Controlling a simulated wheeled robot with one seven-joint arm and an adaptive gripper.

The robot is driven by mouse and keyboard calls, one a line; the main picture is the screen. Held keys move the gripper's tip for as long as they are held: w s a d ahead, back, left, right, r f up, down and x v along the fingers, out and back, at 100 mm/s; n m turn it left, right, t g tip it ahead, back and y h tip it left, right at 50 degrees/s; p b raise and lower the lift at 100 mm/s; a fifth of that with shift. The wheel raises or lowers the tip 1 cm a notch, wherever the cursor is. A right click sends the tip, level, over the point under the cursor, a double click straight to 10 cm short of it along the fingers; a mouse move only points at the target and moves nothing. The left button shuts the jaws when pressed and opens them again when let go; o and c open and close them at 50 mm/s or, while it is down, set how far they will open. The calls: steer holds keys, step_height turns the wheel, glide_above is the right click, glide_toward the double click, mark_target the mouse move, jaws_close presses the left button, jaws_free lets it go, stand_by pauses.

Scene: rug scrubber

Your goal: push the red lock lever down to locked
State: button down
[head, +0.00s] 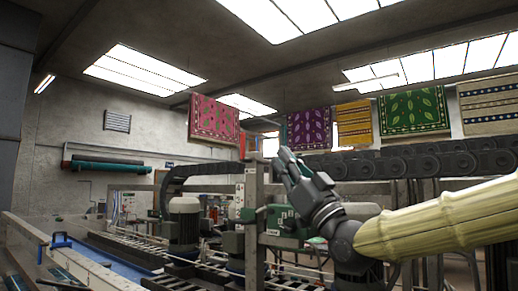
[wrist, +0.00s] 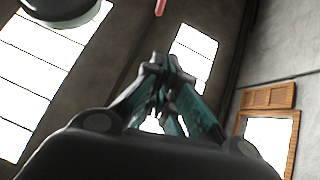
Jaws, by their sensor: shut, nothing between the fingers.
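My gripper (head: 287,155) is raised beside the upright grey post (head: 254,225) in the head view, its teal fingers pointing up and left. In the wrist view my gripper (wrist: 160,66) has its fingertips together, with nothing between them. A thin red bar (wrist: 160,6), which looks like the lock lever, enters at the top edge of the wrist view, apart from the fingertips. Most of it is out of frame. In the head view a small red-orange piece shows near the post top, too small to tell as the lever. The lever's angle and mount are unclear.
A green box (head: 284,221) is by the post, behind my gripper. A motor (head: 184,222) stands over the roller conveyor at left. A dark rounded part (wrist: 62,8) fills the wrist view's top left. Patterned rugs (head: 415,112) hang high behind. Space above my gripper looks open.

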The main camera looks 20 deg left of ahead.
steer(key=w+a+r+p, duration=0.6)
steer(key=w+a+p, duration=0.2)
steer(key=a, duration=0.1)
steer(key=shift+a+p, duration=0.2)
steer(key=shift+p, duration=0.2)
steer(key=shift+s+r, duration=0.15)
steer(key=shift+b, duration=0.35)
